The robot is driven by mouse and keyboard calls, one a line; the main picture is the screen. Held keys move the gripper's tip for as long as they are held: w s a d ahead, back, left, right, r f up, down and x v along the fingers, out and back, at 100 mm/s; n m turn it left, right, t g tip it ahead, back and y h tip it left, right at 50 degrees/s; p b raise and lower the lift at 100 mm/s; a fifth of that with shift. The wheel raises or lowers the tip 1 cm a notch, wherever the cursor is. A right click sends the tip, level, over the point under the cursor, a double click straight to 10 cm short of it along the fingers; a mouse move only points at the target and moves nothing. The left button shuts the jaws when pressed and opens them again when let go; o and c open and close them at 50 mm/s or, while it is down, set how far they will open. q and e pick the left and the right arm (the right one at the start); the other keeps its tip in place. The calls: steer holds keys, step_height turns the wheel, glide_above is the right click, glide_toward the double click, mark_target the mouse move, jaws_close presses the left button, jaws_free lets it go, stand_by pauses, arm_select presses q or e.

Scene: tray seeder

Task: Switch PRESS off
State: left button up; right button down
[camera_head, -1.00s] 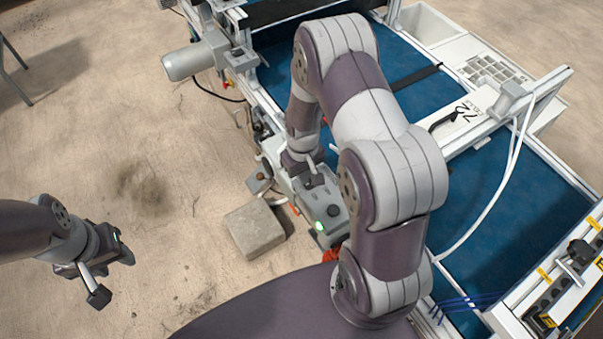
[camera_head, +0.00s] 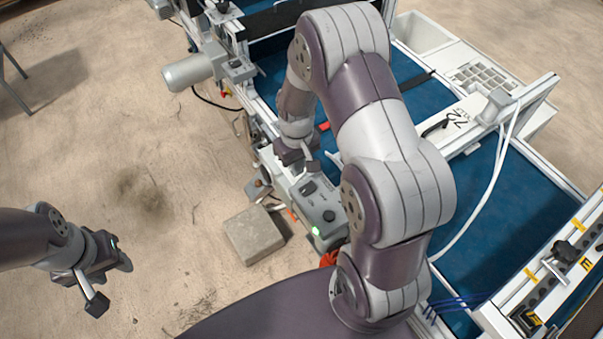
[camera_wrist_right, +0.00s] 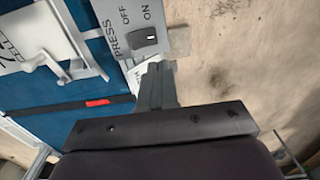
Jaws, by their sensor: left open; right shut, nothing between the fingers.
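The PRESS switch (camera_wrist_right: 145,37) is a small dark rocker on a grey panel with the words PRESS, OFF and ON beside it, in the right wrist view. I cannot tell which side of it is pressed. In the head view the grey control box (camera_head: 322,203) carries a green light and a dark knob. My right gripper (camera_head: 308,166) is shut and empty, above the far end of the box. In the wrist view its fingertips (camera_wrist_right: 156,68) show just below the switch and appear apart from it. My left gripper (camera_head: 110,283) is open and empty, over the floor at left.
A stone-like block (camera_head: 254,235) lies on the floor beside the box. The blue belt (camera_head: 480,205) and its white frame lie to the right. The floor at left is mostly clear.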

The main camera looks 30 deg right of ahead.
steer(key=r, duration=0.2)
steer(key=a+r+b, duration=0.1)
steer(key=r, duration=0.2)
steer(key=shift+w+r, duration=0.1)
steer(key=shift+r, duration=0.2)
steer(key=shift+w, duration=0.1)
